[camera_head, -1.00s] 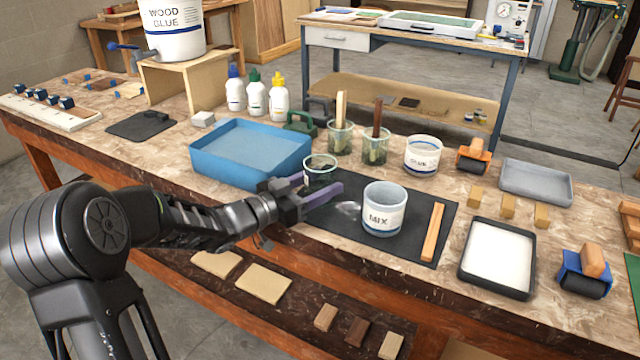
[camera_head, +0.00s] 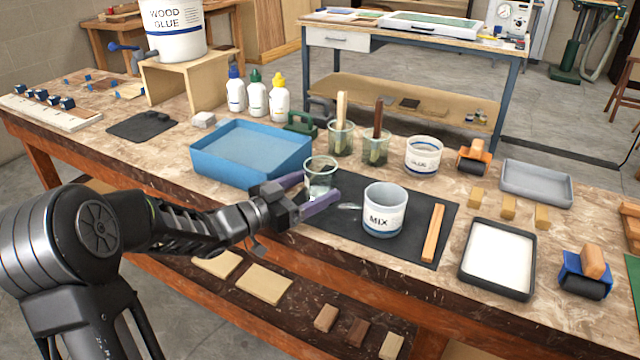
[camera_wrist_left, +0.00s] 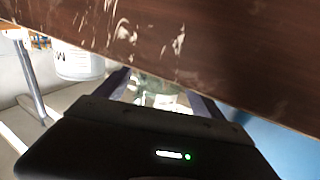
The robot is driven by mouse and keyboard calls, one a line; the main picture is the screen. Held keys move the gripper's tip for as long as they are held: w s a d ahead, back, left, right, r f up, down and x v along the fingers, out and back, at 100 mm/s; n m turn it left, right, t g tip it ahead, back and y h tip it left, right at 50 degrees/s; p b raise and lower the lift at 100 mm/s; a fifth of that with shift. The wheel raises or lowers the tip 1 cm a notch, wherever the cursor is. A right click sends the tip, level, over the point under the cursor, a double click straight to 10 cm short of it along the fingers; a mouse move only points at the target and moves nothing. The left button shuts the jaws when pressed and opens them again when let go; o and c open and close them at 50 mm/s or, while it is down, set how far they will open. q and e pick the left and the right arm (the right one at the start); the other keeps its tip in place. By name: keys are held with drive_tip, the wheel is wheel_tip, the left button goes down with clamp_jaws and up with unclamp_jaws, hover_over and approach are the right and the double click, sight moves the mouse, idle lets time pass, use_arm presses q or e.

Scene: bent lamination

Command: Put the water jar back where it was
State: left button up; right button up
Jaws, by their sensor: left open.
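The water jar (camera_head: 320,176) is a small clear glass that stands upright at the back left of the dark mat, beside the blue tray. My left gripper (camera_head: 316,189), with purple fingers, is open and low at the jar, one finger on its far left side and one in front of its base. I cannot tell whether either finger touches the glass. In the left wrist view the jar (camera_wrist_left: 156,92) shows partly between the spread fingers, its lower part hidden by the gripper body. My right gripper is not in view.
The white MIX cup (camera_head: 384,212) and a wooden stick (camera_head: 433,233) stand and lie on the dark mat (camera_head: 410,254). The blue tray (camera_head: 215,170) is close behind the gripper. Two brush jars (camera_head: 341,141) and a glue tub (camera_head: 423,157) stand behind.

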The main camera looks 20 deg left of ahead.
use_arm(q)
drive_tip(key=v, duration=1)
drive_tip(key=shift+p, duration=0.3)
